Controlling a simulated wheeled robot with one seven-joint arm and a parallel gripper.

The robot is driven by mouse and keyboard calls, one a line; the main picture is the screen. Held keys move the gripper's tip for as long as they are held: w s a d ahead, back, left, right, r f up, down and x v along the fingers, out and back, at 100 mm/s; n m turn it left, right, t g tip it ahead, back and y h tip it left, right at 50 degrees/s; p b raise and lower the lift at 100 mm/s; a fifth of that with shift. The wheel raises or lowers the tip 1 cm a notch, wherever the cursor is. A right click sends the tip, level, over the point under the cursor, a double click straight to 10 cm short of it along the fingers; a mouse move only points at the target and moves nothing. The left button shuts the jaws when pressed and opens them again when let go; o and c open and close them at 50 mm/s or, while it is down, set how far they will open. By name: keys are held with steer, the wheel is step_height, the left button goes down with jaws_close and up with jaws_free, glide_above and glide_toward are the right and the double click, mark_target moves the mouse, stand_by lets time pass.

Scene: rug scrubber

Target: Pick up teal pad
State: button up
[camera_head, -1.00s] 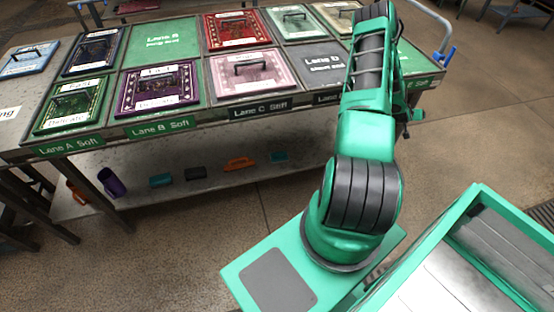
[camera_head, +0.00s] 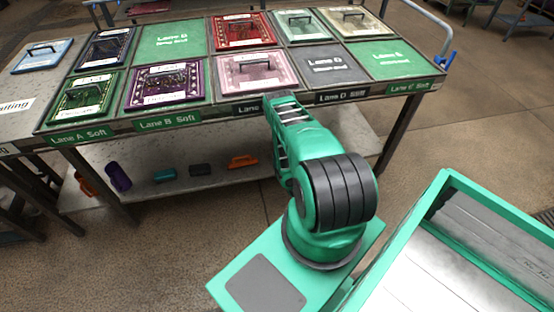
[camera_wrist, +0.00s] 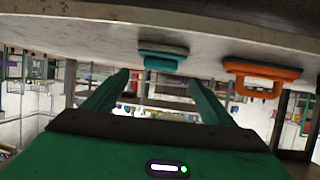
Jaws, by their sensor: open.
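The teal pad (camera_wrist: 162,56), a flat block with a raised handle, rests on the lower shelf. The wrist picture appears upside down, and the pad shows near the upper middle, beyond and between my fingertips. My gripper (camera_wrist: 158,84) is open and empty, its two green fingers apart and pointing toward the pad, without visible contact. In the head view my arm reaches to the table's front edge; the gripper and this pad are hidden there. Another teal-blue pad (camera_head: 165,175) lies farther left on the shelf.
An orange pad (camera_wrist: 262,76) sits beside the teal pad. The tabletop with framed rug panels overhangs the shelf. A green-rimmed bin (camera_head: 400,240) stands at the right.

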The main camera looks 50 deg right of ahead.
steer(key=x, duration=0.4)
steer(key=shift+d, duration=0.1)
steer(key=shift+x, duration=2.7)
steer(key=shift+w+r, duration=0.1)
steer(key=shift+r, duration=0.05)
steer(key=c, duration=0.7)
